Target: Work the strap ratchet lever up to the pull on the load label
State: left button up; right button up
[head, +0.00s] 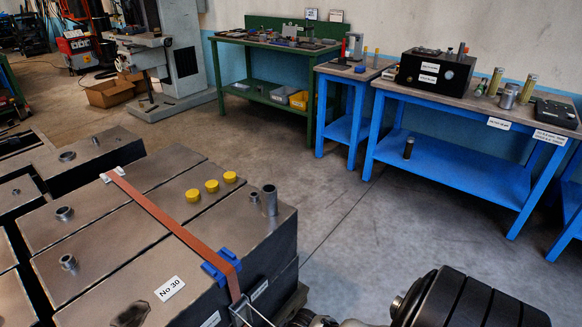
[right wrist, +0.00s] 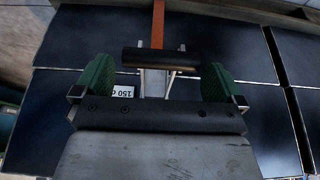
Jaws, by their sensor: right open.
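The orange strap (head: 170,222) runs over the dark metal-topped load (head: 100,215) and down its near side. The metal ratchet (head: 240,311) hangs at the strap's lower end, cut off by the frame's bottom edge. In the right wrist view the ratchet lever's dark crossbar (right wrist: 160,60) lies between my right gripper's green pads. My right gripper (right wrist: 157,77) is open, with a gap on both sides of the lever. A white label (right wrist: 122,92) beside the lever shows upside down, partly hidden, reading "150" and a further character. My left gripper is out of view.
Blue corner protectors (head: 220,266) sit under the strap at the load's edge. Yellow caps (head: 212,186) and short metal pipes stand on the load. A blue bench (head: 460,165) and a green bench (head: 270,100) stand at the back. The floor between is clear.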

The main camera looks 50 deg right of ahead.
jog(key=p+v, duration=0.1)
jog(key=v, duration=0.5)
jog(key=shift+s+r+p, duration=0.15)
jog(key=shift+r+p, duration=0.1)
jog(key=shift+p, duration=0.1)
jog(key=shift+f, duration=0.1)
